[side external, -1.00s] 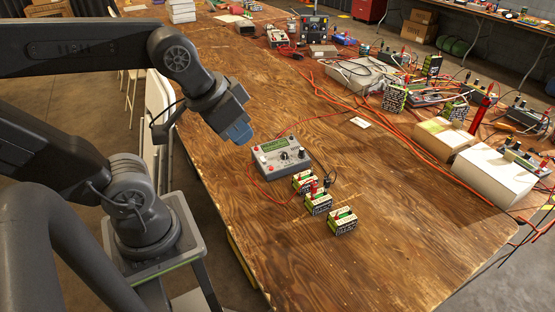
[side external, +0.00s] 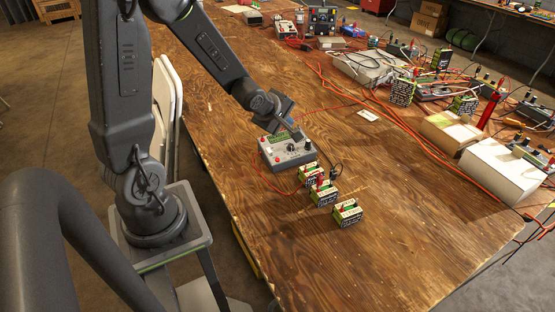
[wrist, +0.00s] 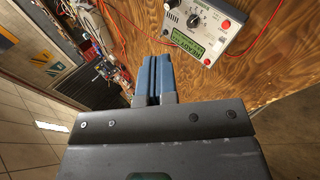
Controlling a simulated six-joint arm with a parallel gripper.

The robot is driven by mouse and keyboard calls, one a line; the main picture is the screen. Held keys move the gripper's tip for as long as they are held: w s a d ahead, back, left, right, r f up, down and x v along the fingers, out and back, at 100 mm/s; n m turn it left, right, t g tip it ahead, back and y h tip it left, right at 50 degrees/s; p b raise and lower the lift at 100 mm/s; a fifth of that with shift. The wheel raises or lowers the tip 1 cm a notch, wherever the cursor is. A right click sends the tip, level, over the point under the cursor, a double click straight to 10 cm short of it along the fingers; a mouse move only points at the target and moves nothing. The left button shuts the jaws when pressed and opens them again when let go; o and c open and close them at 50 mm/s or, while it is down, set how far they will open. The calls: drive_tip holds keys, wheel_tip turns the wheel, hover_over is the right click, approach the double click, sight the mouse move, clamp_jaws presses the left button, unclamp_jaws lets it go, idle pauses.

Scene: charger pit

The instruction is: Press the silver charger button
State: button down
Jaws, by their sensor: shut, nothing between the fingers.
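The charger (side external: 275,160) is a light grey box on the wooden table with a green display and knobs. In the wrist view the charger (wrist: 236,45) shows upside down at the upper right, with the display (wrist: 187,42) facing my camera. I cannot pick out the silver button for certain. My gripper (side external: 298,134) is over the charger's far side and covers part of it. In the wrist view the blue fingers of my gripper (wrist: 157,60) are together and empty, to the left of the charger. I cannot tell whether they touch it.
Several small green-and-black battery packs (side external: 347,213) stand just in front of the charger, with red and black leads. Orange cables (side external: 390,130) and other devices crowd the table's right side. A white box (side external: 497,172) is at the right. The table's front is clear.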

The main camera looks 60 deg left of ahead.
sight(277, 159)
drive_tip(key=a+f+n, duration=0.3)
drive_tip(key=f+n, duration=0.3)
drive_tip(key=shift+w+a+t, duration=0.15)
drive_tip(key=shift+w+t, duration=0.2)
drive_tip(key=shift+t, duration=0.05)
drive_tip(key=shift+f, duration=0.15)
drive_tip(key=shift+a+f, duration=0.25)
drive_tip(key=shift+f, duration=1.15)
drive_tip(key=shift+a+f, duration=0.3)
drive_tip(key=shift+f, duration=1.15)
drive_tip(key=shift+a+f, duration=0.25)
drive_tip(key=shift+f, duration=1.15)
drive_tip(key=shift+f, duration=0.1)
drive_tip(key=shift+a+f, duration=0.1)
drive_tip(key=shift+f, duration=0.25)
